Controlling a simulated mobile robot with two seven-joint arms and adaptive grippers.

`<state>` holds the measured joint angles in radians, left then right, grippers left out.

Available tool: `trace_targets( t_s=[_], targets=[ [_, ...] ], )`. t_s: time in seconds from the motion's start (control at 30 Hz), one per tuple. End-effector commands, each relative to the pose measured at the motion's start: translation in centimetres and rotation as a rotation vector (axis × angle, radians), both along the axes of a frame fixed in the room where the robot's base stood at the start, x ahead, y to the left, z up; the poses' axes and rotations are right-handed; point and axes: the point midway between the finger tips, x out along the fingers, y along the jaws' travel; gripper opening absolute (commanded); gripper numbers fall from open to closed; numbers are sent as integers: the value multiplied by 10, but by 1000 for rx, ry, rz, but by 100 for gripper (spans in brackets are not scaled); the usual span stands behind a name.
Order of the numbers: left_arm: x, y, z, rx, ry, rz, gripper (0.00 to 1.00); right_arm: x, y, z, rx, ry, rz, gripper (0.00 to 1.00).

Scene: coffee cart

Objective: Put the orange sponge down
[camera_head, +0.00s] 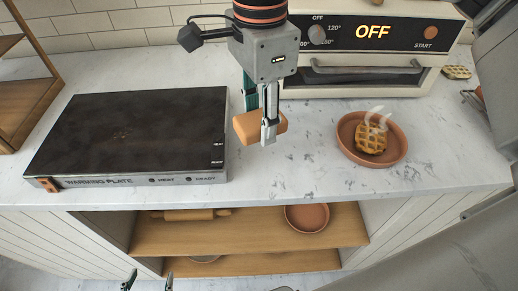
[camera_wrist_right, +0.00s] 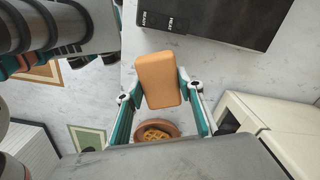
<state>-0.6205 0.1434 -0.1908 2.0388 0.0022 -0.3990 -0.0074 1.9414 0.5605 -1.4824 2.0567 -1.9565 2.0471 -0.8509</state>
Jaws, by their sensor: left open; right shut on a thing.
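The orange sponge (camera_head: 244,127) is a rounded block between the fingers of my right gripper (camera_head: 261,120), which comes down from the top of the head view. It also shows in the right wrist view (camera_wrist_right: 158,78), pinched from both sides by the right gripper (camera_wrist_right: 160,90). The sponge is over the marble counter (camera_head: 300,160), between the warming plate and the waffle plate; I cannot tell how large the gap beneath it is. My left gripper (camera_head: 149,281) shows only its two fingertips at the bottom edge, apart and empty, in front of the lower shelves.
The black-topped warming plate (camera_head: 130,130) stands to the left. A terracotta plate (camera_head: 346,150) with a steaming waffle (camera_head: 372,142) is to the right. An oven (camera_head: 350,82) reading OFF stands behind. Shelves (camera_head: 240,235) with a rolling pin (camera_head: 188,214) are below. Bare counter lies in front of the sponge.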

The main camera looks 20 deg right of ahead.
Motion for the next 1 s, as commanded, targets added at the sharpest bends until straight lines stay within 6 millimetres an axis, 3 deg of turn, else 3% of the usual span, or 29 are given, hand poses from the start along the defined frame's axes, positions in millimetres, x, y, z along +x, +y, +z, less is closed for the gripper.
trace_targets(
  t_s=[0.03, 0.13, 0.43, 0.67, 1.0],
  targets=[
    [1, 0, -1, 0, -1, -1, 62, -1, 0, -15, 0, 7, 1, 14],
    [1, 0, -3, 4, -1, -2, 62, -1, 0, -31, -1, 6, 1, 14],
    [-1, 0, -7, 7, 7, -3, 62, 0, 0, -52, 0, 1, 0, 14],
    [-5, 0, -14, 7, 15, -4, 62, -1, 0, -85, -1, 5, 0, 14],
    [-4, -1, -10, 7, 10, -3, 62, 0, 0, -88, 0, -1, 0, 14]
  ],
)
